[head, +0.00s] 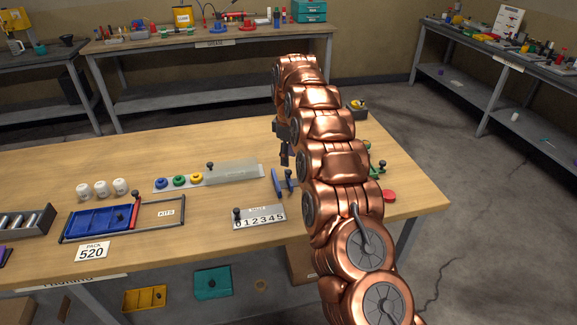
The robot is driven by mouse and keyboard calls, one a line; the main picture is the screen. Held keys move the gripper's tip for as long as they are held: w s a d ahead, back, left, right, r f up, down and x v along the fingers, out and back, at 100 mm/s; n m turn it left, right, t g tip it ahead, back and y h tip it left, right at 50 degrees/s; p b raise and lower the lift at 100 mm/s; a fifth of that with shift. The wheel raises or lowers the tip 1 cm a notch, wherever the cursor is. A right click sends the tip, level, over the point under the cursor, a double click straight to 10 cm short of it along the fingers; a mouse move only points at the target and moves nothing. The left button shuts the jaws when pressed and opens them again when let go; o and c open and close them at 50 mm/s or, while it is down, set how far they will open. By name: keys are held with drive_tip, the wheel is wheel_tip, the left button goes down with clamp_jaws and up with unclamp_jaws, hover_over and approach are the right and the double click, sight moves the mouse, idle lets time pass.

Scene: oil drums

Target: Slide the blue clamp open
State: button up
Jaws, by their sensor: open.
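A small blue upright piece, which looks like the blue clamp (276,181), stands on the wooden table just left of my arm. A second blue part with a dark knob is close to its right, partly behind my arm. My gripper (285,158) shows as dark fingers at the left side of my copper arm, above and slightly behind the blue parts in the picture. It is open and looks empty. I cannot tell the gap between its fingers and the clamp, as my arm hides part of this area.
A number plate (259,217) with a dark knob lies in front of the clamp. A grey slide plate (234,172) with coloured rings is to the left. A blue tray (98,222) lies farther left. A red disc (389,196) and a green part (378,167) are right of my arm.

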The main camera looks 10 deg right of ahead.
sight(288, 171)
drive_tip(key=shift+f+p, duration=0.7)
drive_tip(key=shift+f, duration=1.85)
clamp_jaws()
